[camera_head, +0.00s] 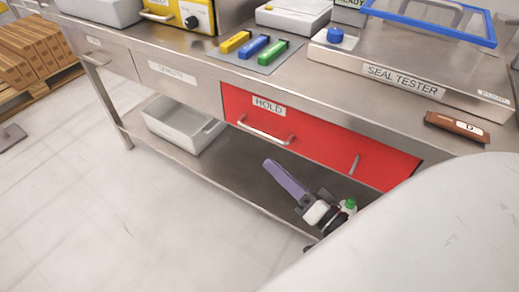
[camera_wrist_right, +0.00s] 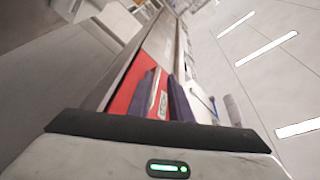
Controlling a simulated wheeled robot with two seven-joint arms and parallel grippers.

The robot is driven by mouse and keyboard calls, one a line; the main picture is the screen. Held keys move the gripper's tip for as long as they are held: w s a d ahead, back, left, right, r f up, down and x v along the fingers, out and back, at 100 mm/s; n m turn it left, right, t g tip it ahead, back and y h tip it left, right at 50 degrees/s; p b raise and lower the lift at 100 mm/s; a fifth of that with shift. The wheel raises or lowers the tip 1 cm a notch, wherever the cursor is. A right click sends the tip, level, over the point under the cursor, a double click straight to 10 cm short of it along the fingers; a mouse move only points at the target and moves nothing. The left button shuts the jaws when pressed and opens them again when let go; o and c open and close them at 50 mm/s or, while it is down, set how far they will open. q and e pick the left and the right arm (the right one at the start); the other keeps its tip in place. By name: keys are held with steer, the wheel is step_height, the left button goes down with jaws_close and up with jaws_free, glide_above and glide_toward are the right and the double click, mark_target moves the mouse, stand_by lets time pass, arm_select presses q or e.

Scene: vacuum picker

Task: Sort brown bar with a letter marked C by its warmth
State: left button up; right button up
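A brown bar (camera_head: 457,127) with a white oval label lies on the steel bench at the far right, in front of the seal tester. Its letter reads as D. No bar marked C can be made out. My right gripper (camera_head: 274,168) is low in front of the red HOLD drawer (camera_head: 325,138), below its handle. My left gripper is not in view.
The seal tester (camera_head: 405,85) with a blue-framed lid stands on the bench. Yellow, blue and green blocks lie on a grey mat (camera_head: 262,67). A grey bin (camera_head: 184,124) sits on the lower shelf. Boxes (camera_head: 38,50) are on a pallet at left. The floor is clear.

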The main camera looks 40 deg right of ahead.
mark_target(259, 131)
steer(key=w+r, duration=0.1)
steer(key=w, duration=0.2)
steer(key=w+d+r+m+h, duration=0.1)
steer(key=w, duration=0.3)
steer(key=w+d+r+m+t+b, duration=0.1)
steer(key=w, duration=0.2)
steer(key=shift+w, duration=0.2)
jaws_close()
